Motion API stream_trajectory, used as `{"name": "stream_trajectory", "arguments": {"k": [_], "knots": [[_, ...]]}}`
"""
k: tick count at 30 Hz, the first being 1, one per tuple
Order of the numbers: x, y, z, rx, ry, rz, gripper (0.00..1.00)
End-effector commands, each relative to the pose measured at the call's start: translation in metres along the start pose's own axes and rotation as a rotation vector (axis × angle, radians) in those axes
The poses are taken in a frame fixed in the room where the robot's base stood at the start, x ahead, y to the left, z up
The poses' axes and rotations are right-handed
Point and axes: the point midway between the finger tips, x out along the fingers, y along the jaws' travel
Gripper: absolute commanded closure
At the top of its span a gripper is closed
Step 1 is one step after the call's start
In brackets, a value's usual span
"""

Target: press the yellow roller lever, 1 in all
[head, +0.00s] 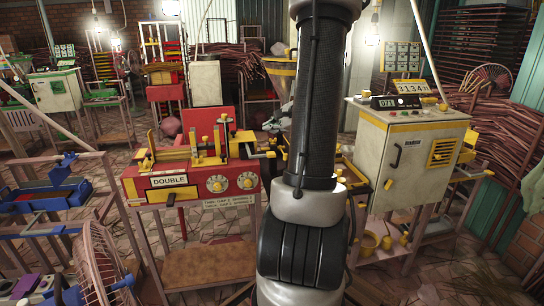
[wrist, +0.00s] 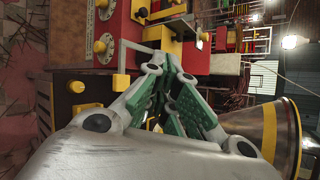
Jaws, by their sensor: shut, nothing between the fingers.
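A red extruder machine (head: 190,187) marked DOUBLE stands left of my arm in the head view, with yellow blocks, rods and knobs on top. It also fills the upper left of the wrist view (wrist: 128,22), turned sideways. I cannot tell for sure which yellow part is the roller lever. A yellow block (wrist: 158,38) on the machine shows just beyond my fingertips in the wrist view. My gripper (wrist: 168,65) is shut and empty, with green finger pads. Whether it touches the block I cannot tell. In the head view my arm hides the gripper.
A cream cabinet (head: 407,150) with yellow trim stands right of my arm. A dark box with yellow knobs (wrist: 85,100) is left of my gripper in the wrist view, and a large yellow-and-dark funnel (wrist: 280,125) is at right. A round fan (head: 103,265) is front left.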

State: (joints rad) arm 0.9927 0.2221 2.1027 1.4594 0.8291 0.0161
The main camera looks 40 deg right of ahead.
Motion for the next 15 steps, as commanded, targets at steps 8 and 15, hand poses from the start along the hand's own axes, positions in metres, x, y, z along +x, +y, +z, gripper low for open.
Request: {"name": "stream_trajectory", "arguments": {"k": [8,15], "knots": [[0.004,0.004,-0.003,0.0,-0.001,0.002,1.0],[0.024,0.019,-0.018,0.003,-0.001,0.004,1.0]]}}
